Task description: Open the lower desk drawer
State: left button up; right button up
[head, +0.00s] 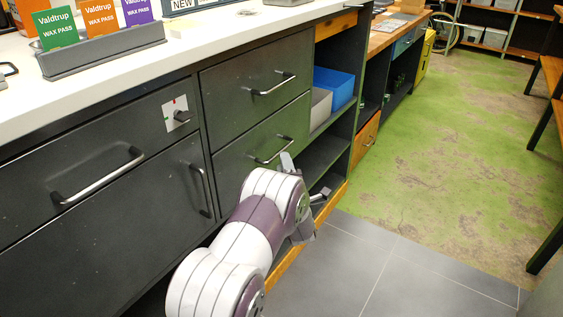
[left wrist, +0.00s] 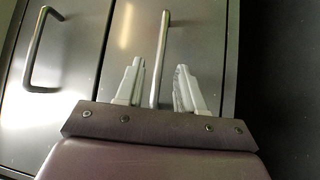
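The lower desk drawer (head: 240,158) is dark grey and sits flush in the desk front below a matching upper drawer (head: 235,90). Its bar handle (head: 280,153) is partly behind my left gripper (head: 303,178), which is low in front of it. In the left wrist view, my left gripper (left wrist: 160,66) is open, with one pale finger on each side of the lower handle (left wrist: 163,35). Whether a finger touches the bar cannot be told. The upper drawer's handle (left wrist: 38,55) is at the left there. My right gripper is not in view.
A cabinet door (head: 110,235) and another drawer (head: 30,195) are to the left. Open shelves with a blue bin (head: 335,86) are to the right. The white counter (head: 130,75) overhangs above. Grey floor tiles (head: 350,270) in front are clear.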

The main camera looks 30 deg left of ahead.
pick_arm(q)
jog(key=x, duration=0.4)
jog(key=shift+w+a+b, duration=0.2)
jog(key=shift+w+b, duration=0.1)
jog(key=shift+b, duration=0.05)
grip_shut()
jog(key=s+d+b, duration=0.2)
jog(key=d, duration=2.5)
jog(key=shift+s+d+b, duration=0.15)
jog(key=shift+b, duration=0.15)
jog(key=shift+f, duration=0.1)
grip_release()
jog(key=p+v, duration=0.2)
jog(key=v, duration=1)
jog(key=shift+s+d+p, duration=0.25)
jog(key=shift+p, duration=0.1)
